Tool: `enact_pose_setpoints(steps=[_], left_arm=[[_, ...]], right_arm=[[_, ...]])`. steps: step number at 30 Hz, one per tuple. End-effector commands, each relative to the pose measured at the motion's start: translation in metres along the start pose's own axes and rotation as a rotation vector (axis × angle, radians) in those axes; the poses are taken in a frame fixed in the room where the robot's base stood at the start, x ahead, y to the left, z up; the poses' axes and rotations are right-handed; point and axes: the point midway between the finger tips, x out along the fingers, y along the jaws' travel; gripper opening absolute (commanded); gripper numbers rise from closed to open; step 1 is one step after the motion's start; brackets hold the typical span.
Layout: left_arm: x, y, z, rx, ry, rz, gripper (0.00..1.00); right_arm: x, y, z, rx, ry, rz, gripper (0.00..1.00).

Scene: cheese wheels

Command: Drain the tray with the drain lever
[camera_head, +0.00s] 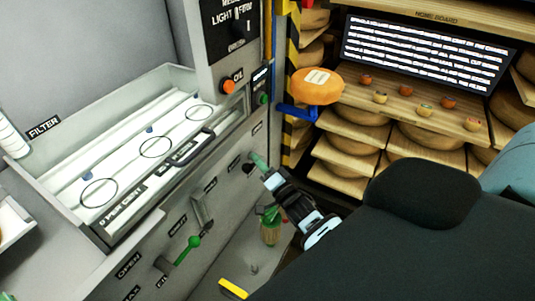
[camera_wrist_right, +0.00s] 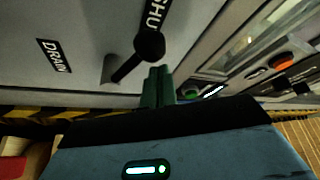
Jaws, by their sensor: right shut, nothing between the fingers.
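The drain lever (camera_wrist_right: 150,45) is a dark lever with a round black knob, beside the DRAIN label in the right wrist view. It lies slanted toward the SHUT label; in the head view its knob (camera_head: 248,167) is partly hidden by my gripper. My right gripper (camera_head: 258,161) has green fingertips, closed together and empty. In the wrist view the fingertips (camera_wrist_right: 158,86) are just below the knob; I cannot tell if they touch it. The tray (camera_head: 160,205) is a long metal trough with white contents and dark rings, at the left. My left gripper is not in view.
A green-knobbed lever (camera_head: 193,242) and a grey handle (camera_head: 202,212) are on the same front panel. An orange button (camera_head: 228,87) is above. A blue bracket (camera_head: 297,112) juts out near an orange cheese wheel (camera_head: 316,88). Shelves of cheese fill the right.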

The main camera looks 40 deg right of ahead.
Motion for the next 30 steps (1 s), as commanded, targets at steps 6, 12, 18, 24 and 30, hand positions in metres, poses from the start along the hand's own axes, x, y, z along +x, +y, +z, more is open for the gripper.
enact_pose_setpoints(steps=[6,12,18,24,30], left_arm=[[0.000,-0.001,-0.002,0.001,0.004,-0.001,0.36],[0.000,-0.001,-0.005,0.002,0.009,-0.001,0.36],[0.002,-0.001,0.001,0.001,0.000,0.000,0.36],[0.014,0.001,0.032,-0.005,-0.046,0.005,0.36],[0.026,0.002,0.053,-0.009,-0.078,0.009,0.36]], right_arm=[[-0.004,0.001,0.009,0.000,-0.001,0.002,0.00],[-0.004,0.001,0.010,-0.001,-0.001,0.002,0.00],[-0.006,0.004,0.013,-0.028,-0.003,-0.009,0.00],[-0.015,0.017,0.027,-0.183,-0.010,-0.077,0.00],[-0.018,0.023,0.035,-0.344,-0.008,-0.158,0.00]])
